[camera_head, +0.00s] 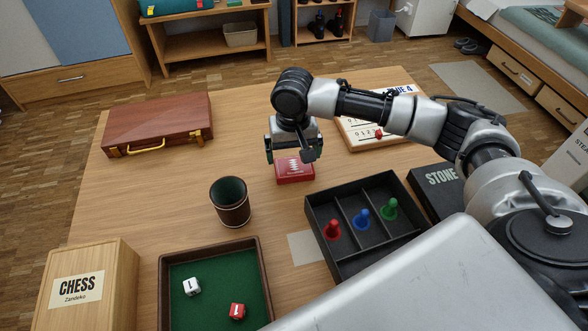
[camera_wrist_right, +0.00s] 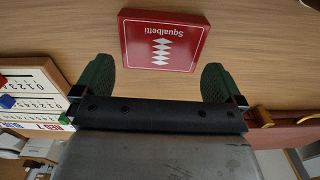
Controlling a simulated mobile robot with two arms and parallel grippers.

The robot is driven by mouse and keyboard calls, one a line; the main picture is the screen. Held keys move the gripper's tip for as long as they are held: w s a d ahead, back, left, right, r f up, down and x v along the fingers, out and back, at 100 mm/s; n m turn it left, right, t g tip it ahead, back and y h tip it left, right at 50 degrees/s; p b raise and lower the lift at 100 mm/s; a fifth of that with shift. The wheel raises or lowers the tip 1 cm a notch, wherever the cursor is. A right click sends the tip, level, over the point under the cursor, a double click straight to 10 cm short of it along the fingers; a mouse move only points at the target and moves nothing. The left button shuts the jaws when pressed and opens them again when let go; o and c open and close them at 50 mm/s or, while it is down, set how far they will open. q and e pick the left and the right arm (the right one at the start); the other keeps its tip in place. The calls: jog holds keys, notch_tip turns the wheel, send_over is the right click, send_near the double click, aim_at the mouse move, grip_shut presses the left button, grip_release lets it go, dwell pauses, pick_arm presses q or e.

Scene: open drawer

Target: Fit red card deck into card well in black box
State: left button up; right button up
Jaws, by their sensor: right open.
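The red card deck (camera_head: 296,169) lies flat on the wooden table in the head view. In the right wrist view the red deck (camera_wrist_right: 163,42) shows white lettering and a column of white diamonds. My right gripper (camera_head: 293,152) is open above the deck and hides its far part. In the right wrist view its two green fingertips (camera_wrist_right: 158,78) are spread wide, with nothing between them; the deck lies ahead of them. The black box (camera_head: 348,260) has compartments holding a red, a blue and a green pawn. Its near right part is hidden by my arm. My left gripper is not in view.
A dark dice cup (camera_head: 231,201) stands left of the deck. A green-lined dice tray (camera_head: 166,287), a chess box (camera_head: 85,292) and a brown case (camera_head: 158,124) are at the left. A score board (camera_head: 357,136) and a black Stone box (camera_head: 431,186) are at the right.

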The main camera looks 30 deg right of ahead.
aim_at(293, 162)
jog(key=shift+f, duration=1.6)
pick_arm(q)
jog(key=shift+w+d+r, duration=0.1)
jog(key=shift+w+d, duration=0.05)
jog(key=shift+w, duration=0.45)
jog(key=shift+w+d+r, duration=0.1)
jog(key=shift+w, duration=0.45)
pick_arm(e)
jog(key=shift+c, duration=0.5)
jog(key=c, duration=0.5)
